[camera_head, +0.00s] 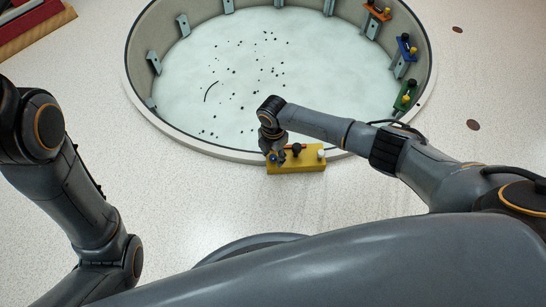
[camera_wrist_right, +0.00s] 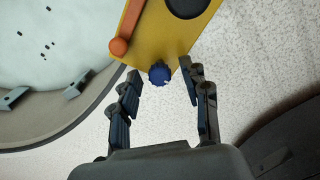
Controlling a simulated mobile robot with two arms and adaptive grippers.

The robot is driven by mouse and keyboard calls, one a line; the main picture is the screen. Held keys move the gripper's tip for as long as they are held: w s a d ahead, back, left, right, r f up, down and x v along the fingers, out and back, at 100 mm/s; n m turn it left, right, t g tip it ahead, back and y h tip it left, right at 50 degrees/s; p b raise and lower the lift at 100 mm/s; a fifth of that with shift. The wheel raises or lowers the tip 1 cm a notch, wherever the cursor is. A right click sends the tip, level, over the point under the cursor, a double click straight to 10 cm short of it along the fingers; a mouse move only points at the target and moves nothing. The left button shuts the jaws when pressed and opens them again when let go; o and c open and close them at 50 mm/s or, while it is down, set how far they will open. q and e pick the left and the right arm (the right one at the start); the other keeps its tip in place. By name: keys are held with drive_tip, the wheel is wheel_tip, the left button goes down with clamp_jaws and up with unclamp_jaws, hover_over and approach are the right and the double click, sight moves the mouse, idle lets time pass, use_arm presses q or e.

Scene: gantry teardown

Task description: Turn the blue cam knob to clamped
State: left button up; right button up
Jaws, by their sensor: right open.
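The blue cam knob (camera_wrist_right: 159,74) sits at the near end of a yellow block (camera_wrist_right: 160,35) in the right wrist view. In the head view the yellow block (camera_head: 310,165) stands at the near rim of the round pit, and the knob (camera_head: 273,158) shows small and partly hidden at its left end. My right gripper (camera_wrist_right: 162,80) is open, with one finger on each side of the knob. I see gaps between the fingertips and the knob; their depth is unclear. The right gripper (camera_head: 273,147) is over the block's left end in the head view. My left gripper is out of view.
An orange lever (camera_wrist_right: 124,36) and a black round part (camera_wrist_right: 187,5) are on the block near the knob. A white knob (camera_head: 321,153) is at its right end. Orange, blue and green units (camera_head: 405,96) line the pit's right rim. The pale floor left of the block is clear.

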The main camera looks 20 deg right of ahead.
clamp_jaws()
